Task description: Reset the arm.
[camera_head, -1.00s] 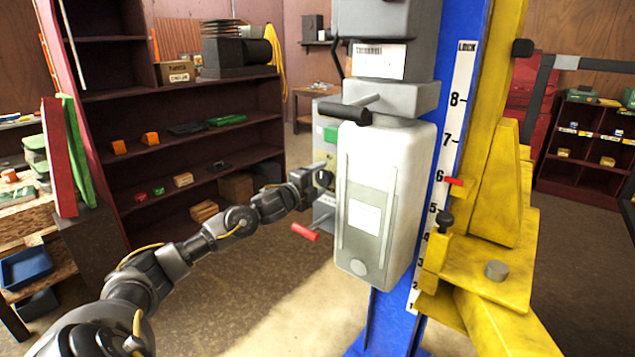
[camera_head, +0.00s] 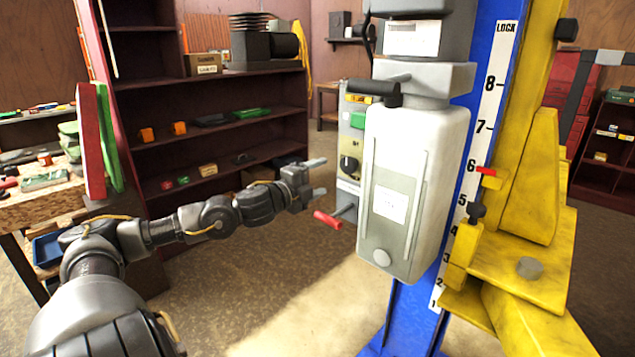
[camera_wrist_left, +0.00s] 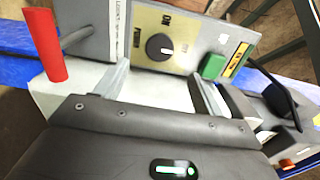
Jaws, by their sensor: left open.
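My left gripper (camera_head: 318,176) is open and empty, just left of the lift's control panel (camera_head: 349,188). In the wrist view, the two fingers of this gripper (camera_wrist_left: 165,88) stand apart, with the panel (camera_wrist_left: 190,25) beyond them. The panel carries a dark round knob (camera_head: 349,165), also plain in the wrist view (camera_wrist_left: 158,47), and a green button (camera_wrist_left: 212,66). A lever with a red grip (camera_head: 328,219) sticks out below the panel, under the gripper. My right gripper is not in view.
The grey lift housing (camera_head: 412,170) stands on a blue post (camera_head: 405,315) beside a yellow carriage (camera_head: 510,265). A dark red shelf (camera_head: 215,140) stands behind my left arm. A workbench (camera_head: 45,205) is at the left. Floor between is clear.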

